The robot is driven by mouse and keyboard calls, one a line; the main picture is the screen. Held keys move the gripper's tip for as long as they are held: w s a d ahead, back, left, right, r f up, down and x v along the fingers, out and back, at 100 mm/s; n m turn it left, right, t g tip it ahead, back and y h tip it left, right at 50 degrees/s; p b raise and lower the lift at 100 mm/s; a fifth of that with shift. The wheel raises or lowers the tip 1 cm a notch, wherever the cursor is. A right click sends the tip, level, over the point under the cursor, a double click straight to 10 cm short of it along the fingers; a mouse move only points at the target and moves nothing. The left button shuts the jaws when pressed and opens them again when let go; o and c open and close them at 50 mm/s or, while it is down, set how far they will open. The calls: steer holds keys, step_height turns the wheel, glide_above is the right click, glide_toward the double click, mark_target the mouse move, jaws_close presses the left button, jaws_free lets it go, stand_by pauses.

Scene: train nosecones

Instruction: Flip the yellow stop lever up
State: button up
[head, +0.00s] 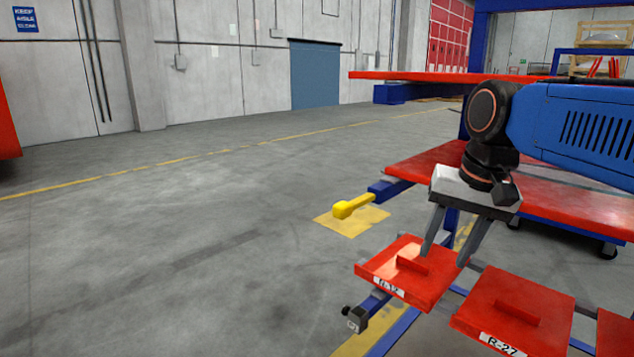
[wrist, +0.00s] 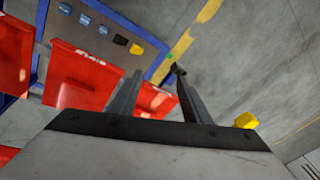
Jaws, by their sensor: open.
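The yellow stop lever (head: 352,206) sticks out to the left from the end of a blue bar (head: 388,189) in the head view. It lies roughly level, its thick end at the left. My gripper (head: 444,260) is open and points down over the nearest red tray, to the right of the lever and apart from it. Nothing shows between its fingers but tray and floor behind. In the wrist view my gripper (wrist: 157,72) also shows open, and a yellow piece (wrist: 246,120), seemingly the lever, shows outside the right finger, partly hidden.
A red tray (head: 420,283) and a second tray (head: 520,310) labelled R-27 stand below my gripper. A red shelf (head: 570,200) lies behind my arm. The wrist view shows a grey panel (wrist: 108,37) with blue buttons and a yellow piece. The floor (head: 200,260) at left is clear.

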steer(key=s+d+f+n+t+h, duration=0.1)
steer(key=s+d+f+n, duration=0.15)
steer(key=s+f, duration=0.45)
steer(key=s+d+f+n+t, duration=0.25)
steer(key=s+f, duration=0.25)
steer(key=f, duration=0.5)
step_height(320, 180, up, 37)
steer(key=n+g, duration=0.6)
steer(key=n, duration=2)
glide_above(343, 204)
step_height(343, 204, down, 18)
steer(key=shift+r, duration=0.15)
